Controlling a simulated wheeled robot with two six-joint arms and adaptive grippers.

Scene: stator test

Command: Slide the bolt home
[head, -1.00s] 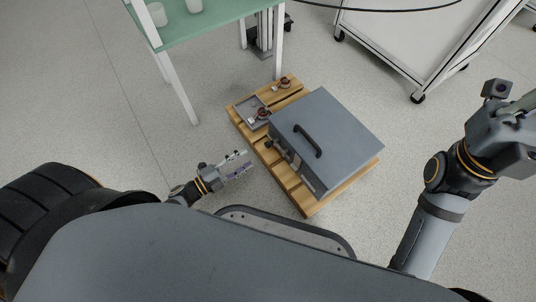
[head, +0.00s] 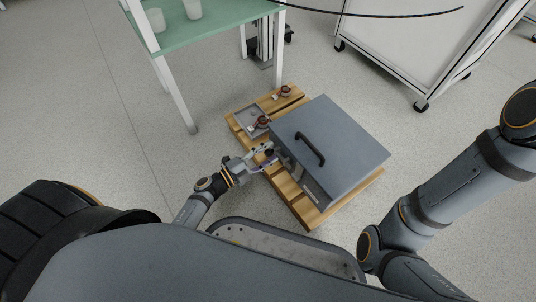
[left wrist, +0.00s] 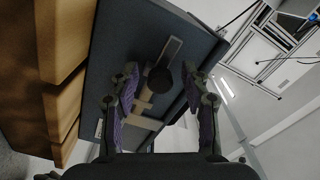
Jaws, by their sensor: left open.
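The grey box (head: 335,145) with a black handle (head: 309,149) on its lid sits on a wooden pallet (head: 318,213). The bolt is on the box's side facing me; its dark round knob (left wrist: 160,81) shows in the left wrist view, beside a metal bar (left wrist: 171,52) and pale brackets (left wrist: 143,108). My left gripper (head: 265,159) is open at that side of the box. In the left wrist view its purple-padded fingers (left wrist: 162,98) stand on either side of the knob, with gaps visible. Whether the knob lies between them in depth is unclear. My right gripper is out of view.
A grey tray (head: 245,114) and small copper-coloured parts (head: 283,92) lie on the pallet's far left. A green-topped table (head: 215,27) stands behind at left, a white wheeled cabinet (head: 415,45) behind at right. The floor left of the pallet is clear.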

